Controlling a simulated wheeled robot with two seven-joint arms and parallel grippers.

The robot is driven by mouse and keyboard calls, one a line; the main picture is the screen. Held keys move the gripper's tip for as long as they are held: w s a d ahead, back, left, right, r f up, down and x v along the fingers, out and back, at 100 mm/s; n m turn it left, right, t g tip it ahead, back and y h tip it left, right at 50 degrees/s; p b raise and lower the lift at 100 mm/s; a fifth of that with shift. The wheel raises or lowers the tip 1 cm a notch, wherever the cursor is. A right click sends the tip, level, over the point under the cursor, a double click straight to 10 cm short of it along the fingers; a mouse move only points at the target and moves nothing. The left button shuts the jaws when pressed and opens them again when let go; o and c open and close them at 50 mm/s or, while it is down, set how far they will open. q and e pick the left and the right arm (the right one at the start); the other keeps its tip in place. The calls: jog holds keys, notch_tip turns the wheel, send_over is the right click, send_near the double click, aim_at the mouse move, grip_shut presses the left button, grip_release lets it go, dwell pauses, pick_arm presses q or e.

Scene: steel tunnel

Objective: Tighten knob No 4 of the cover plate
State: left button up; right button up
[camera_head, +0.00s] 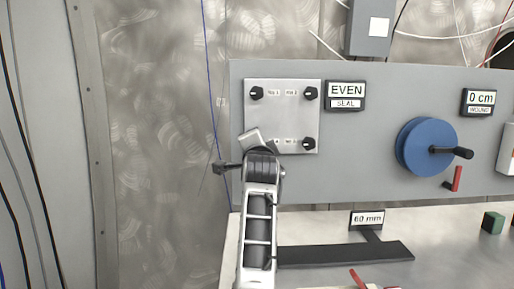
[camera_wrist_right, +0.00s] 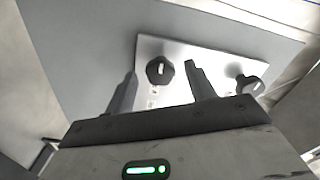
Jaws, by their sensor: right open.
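The grey cover plate (camera_head: 283,117) is on the upright panel in the head view, with black knobs near its corners. The top left knob (camera_head: 257,93), top right knob (camera_head: 311,93) and lower right knob (camera_head: 309,144) show there. My right arm hides the lower left corner and its knob. In the wrist view my right gripper (camera_wrist_right: 158,74) is open, its two fingers on either side of a dark knob (camera_wrist_right: 160,70). I cannot tell whether the fingertips reach around it. A second knob (camera_wrist_right: 250,88) is right of the fingers. My left gripper is not in view.
An EVEN/SEAL sign (camera_head: 345,96) is right of the plate. A blue handwheel (camera_head: 426,147) with a black crank is farther right, near a 0 cm sign (camera_head: 479,102). A bench below holds a black flat bar (camera_head: 345,254), a 60 mm sign (camera_head: 367,219) and a green block (camera_head: 493,222).

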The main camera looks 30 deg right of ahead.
jog(key=v, duration=0.7)
jog(key=shift+b, duration=0.4)
